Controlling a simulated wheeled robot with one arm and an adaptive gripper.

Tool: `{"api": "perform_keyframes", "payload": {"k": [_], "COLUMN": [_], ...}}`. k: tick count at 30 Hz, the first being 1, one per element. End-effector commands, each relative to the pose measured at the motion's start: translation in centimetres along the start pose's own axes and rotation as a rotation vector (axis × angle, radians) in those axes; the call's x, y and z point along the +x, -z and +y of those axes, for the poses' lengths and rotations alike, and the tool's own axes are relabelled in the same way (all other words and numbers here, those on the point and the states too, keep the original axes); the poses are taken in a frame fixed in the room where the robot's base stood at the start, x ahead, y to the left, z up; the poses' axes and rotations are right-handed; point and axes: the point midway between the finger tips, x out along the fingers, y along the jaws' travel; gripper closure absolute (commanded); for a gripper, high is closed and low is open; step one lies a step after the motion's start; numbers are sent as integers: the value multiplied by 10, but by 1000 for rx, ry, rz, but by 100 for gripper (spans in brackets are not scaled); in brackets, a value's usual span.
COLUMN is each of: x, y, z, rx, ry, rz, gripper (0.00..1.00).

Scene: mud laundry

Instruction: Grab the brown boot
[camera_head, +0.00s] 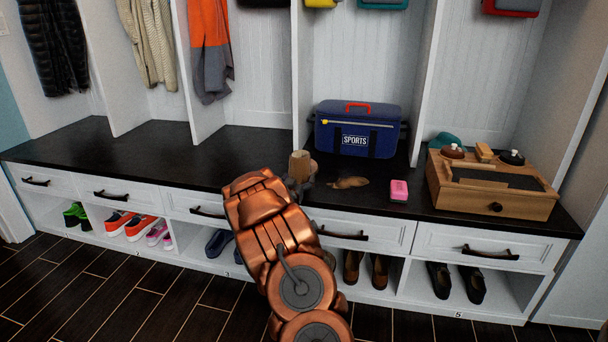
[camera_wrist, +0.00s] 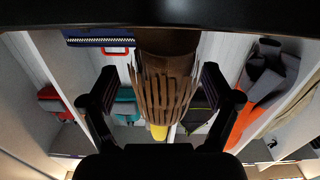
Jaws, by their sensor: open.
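The brown boot (camera_head: 299,163) stands on the black bench top in the head view, just beyond the end of my copper arm. Its lower part is hidden by my arm. In the wrist view, what looks like the same brown boot (camera_wrist: 165,85), with a ridged surface, lies between the two dark fingers of my gripper (camera_wrist: 160,72). The fingers are apart, with a visible gap on each side of it. In the head view my gripper is mostly hidden behind my arm.
A brown patch (camera_head: 349,183), a pink item (camera_head: 399,190), a blue sports bag (camera_head: 357,130) and a wooden box (camera_head: 490,191) lie right of the boot on the bench (camera_head: 100,150). White dividers (camera_head: 301,75) rise behind. The bench's left side is clear. Shoes fill cubbies below.

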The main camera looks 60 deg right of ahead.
Motion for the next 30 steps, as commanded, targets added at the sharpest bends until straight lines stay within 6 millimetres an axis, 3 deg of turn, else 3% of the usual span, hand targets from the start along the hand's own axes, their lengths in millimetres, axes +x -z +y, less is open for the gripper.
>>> {"api": "perform_keyframes", "payload": {"k": [22, 30], "x": [53, 60], "y": [-8, -5], "z": [-6, -6], "rx": [2, 1], "ry": [0, 2], "rz": [-2, -3], "gripper": [12, 12]}}
